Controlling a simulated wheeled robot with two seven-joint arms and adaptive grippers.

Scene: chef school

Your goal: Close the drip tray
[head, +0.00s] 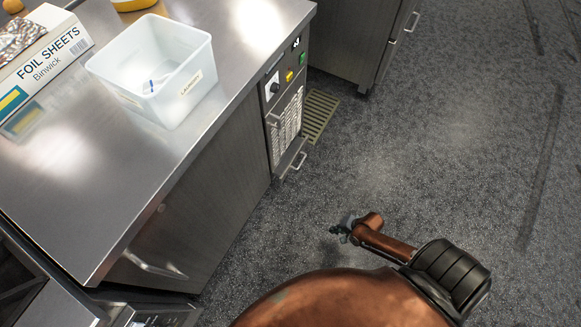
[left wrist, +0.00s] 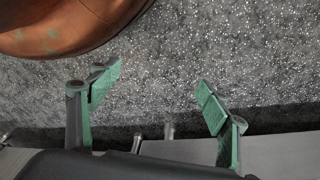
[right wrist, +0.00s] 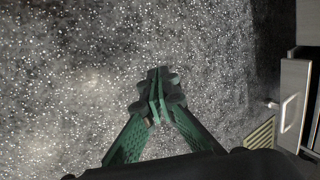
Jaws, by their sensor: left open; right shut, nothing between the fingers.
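The drip tray (head: 290,158) is at the foot of the control-panel unit at the end of the steel counter. It stands out from the unit, with a bar handle on its front. In the right wrist view the tray front (right wrist: 294,90) and its handle show at the right edge. My right gripper (head: 340,231) is shut and empty above the floor, apart from the tray and to its lower right in the head view; its closed fingers also show in the right wrist view (right wrist: 160,92). My left gripper (left wrist: 156,82) is open and empty, seen only in the left wrist view.
The steel counter (head: 108,165) carries a translucent bin (head: 165,108) and a foil sheets box (head: 45,60). A yellowish floor grate (head: 319,114) lies beside the unit. Another steel cabinet (head: 345,45) stands at the back. The speckled floor (head: 450,150) to the right is clear.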

